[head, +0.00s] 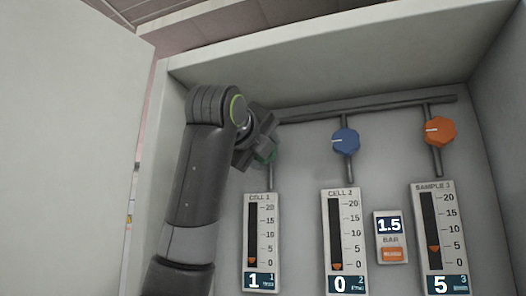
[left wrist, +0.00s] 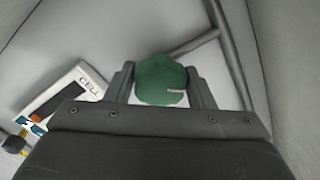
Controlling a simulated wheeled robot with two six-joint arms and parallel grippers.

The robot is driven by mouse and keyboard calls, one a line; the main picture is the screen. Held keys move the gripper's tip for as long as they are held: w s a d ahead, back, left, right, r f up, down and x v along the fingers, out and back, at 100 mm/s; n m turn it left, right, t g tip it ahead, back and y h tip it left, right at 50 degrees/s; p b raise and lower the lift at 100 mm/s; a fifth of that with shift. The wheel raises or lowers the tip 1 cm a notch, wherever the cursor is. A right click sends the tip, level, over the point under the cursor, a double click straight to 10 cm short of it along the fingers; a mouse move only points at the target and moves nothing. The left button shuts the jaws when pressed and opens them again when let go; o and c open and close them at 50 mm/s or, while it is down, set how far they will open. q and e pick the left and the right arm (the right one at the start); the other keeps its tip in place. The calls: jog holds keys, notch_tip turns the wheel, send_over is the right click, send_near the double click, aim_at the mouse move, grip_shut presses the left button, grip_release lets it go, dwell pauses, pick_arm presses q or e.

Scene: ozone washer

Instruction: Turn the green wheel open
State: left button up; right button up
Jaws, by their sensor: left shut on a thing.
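The green wheel (left wrist: 160,80) sits between the two fingers of my left gripper (left wrist: 162,88) in the left wrist view, with a pale mark on its face near the right finger. My left gripper is shut on it. The wheel is above the CELL 1 gauge (head: 259,240), whose orange marker is near 0 and whose display reads 1. My right gripper is not in view.
A blue knob (head: 346,140) and an orange knob (head: 440,131) hang from the grey pipe (head: 390,107) to the right. Below them are the CELL 2 gauge (head: 344,240), reading 0, the SAMPLE 3 gauge (head: 440,238), reading 5, and a 1.5 BAR display (head: 390,236). Cabinet walls enclose the panel.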

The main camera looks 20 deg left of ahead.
pick_arm(q)
jog(key=m, duration=0.5)
jog(key=shift+w+d+f+m, duration=0.1)
jog(key=shift+f+m, duration=0.1)
jog(key=shift+m, duration=0.1)
jog(key=m, duration=0.4)
jog(key=shift+m, duration=0.4)
jog(key=o, duration=1)
jog(key=shift+r+p, duration=0.1)
jog(key=shift+p, duration=0.2)
jog(key=shift+c, duration=0.2)
jog(key=shift+s, duration=0.25)
